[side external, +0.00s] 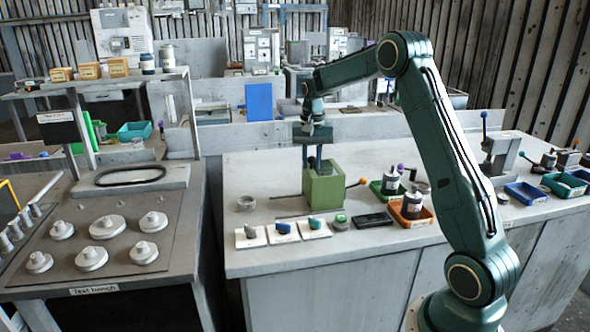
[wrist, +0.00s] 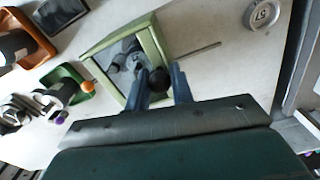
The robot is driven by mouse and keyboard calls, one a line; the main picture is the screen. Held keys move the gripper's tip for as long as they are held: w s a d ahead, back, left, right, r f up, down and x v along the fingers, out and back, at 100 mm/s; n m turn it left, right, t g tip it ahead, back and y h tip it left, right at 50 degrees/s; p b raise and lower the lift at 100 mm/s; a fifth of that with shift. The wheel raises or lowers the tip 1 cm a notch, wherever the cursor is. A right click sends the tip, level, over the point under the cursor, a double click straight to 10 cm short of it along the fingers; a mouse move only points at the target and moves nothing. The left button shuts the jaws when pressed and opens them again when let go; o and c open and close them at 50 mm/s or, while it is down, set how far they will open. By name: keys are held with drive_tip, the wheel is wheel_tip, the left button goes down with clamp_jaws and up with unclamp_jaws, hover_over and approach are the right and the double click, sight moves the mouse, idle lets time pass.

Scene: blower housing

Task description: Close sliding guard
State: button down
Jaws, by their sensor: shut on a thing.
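The green blower housing (side external: 323,187) stands on the grey bench in the side external view. In the wrist view its green frame (wrist: 150,30) surrounds an opening with grey and dark parts inside. My gripper (side external: 316,160) points down at the top of the housing. In the wrist view my gripper (wrist: 163,82) has its two blue fingers on either side of a round black knob (wrist: 158,80) at the housing's edge, and it is shut on that knob. I cannot make out the sliding guard's panel clearly or how far it covers the opening.
A thin rod (side external: 287,196) and an orange-tipped lever (side external: 362,181) stick out from the housing. A grey ring (side external: 246,203) lies to its left. White cards with small parts (side external: 283,238) lie in front. Green (side external: 377,188) and orange (side external: 400,220) trays stand right.

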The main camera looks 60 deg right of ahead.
drive_tip(key=shift+s+d, duration=0.2)
drive_tip(key=c, duration=1.2)
unclamp_jaws()
drive_tip(key=shift+c, duration=0.2)
drive_tip(key=shift+r, duration=0.2)
drive_tip(key=shift+w+r, duration=0.1)
drive_tip(key=shift+r, duration=0.15)
wheel_tip(320, 180, up, 13)
drive_tip(key=shift+a, duration=0.1)
